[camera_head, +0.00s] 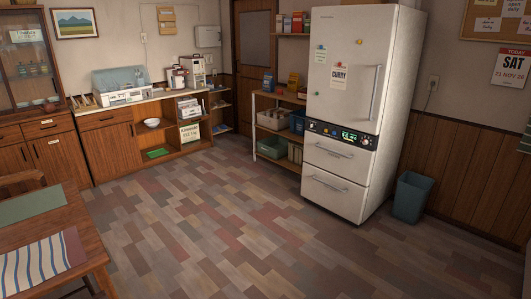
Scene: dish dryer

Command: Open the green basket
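Neither of my grippers is in view. No basket that is clearly green and closed shows. A dish dryer (120,88) with a clear cover stands on the counter at the back left; its inside is too small to make out. A teal open-topped bin (412,197) stands on the floor to the right of the fridge. A blue-green basket (273,148) sits low on the shelf left of the fridge. A flat green item (157,153) lies in the open lower part of the counter.
A white fridge (332,110) stands at the back right. A wooden table (85,240) with mats and a chair (20,178) fills the lower left. A glass-front cabinet (25,65) stands at the far left. The middle floor (220,215) is clear.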

